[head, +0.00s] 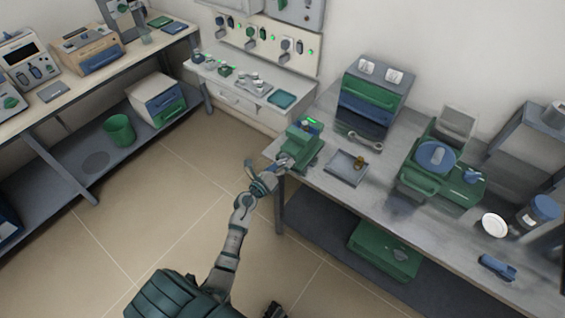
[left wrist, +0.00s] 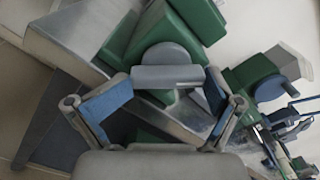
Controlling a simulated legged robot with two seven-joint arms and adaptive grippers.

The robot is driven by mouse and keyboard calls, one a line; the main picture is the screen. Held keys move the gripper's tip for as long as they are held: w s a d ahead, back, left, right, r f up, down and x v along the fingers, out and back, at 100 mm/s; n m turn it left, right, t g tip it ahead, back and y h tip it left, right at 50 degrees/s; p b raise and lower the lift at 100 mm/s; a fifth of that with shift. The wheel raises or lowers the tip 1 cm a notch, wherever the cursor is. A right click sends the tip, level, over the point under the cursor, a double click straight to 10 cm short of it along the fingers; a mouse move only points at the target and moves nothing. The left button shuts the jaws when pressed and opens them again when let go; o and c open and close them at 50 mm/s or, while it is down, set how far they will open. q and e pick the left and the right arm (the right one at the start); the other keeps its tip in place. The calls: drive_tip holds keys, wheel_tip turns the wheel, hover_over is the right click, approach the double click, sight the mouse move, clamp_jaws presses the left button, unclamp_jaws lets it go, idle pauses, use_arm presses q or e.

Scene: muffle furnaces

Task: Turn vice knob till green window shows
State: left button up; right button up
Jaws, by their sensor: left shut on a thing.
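The green vice (head: 302,146) stands at the left end of the grey bench. A small window (head: 313,122) on its top shows bright green. The vice knob (left wrist: 168,76), a grey disc with a flat bar across it, faces my left wrist camera. My left gripper (head: 281,166) reaches the near left side of the vice. In the left wrist view its blue-padded fingers (left wrist: 163,88) are shut on the knob's bar, one on each side. In the head view the gripper mostly hides the knob.
The grey bench (head: 335,198) carries a tray (head: 346,168) and a wrench (head: 366,140) right of the vice. A blue-green furnace (head: 370,98) stands behind. A white side table (head: 240,100) is at the back left. The floor around my left arm is clear.

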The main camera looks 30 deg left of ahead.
use_arm(q)
drive_tip(key=shift+d+r, duration=0.1)
drive_tip(key=shift+s, duration=0.15)
drive_tip(key=s+a+b, duration=0.1)
drive_tip(key=s, duration=1.8)
drive_tip(key=shift+s+a, duration=0.25)
idle(0.5)
idle(0.4)
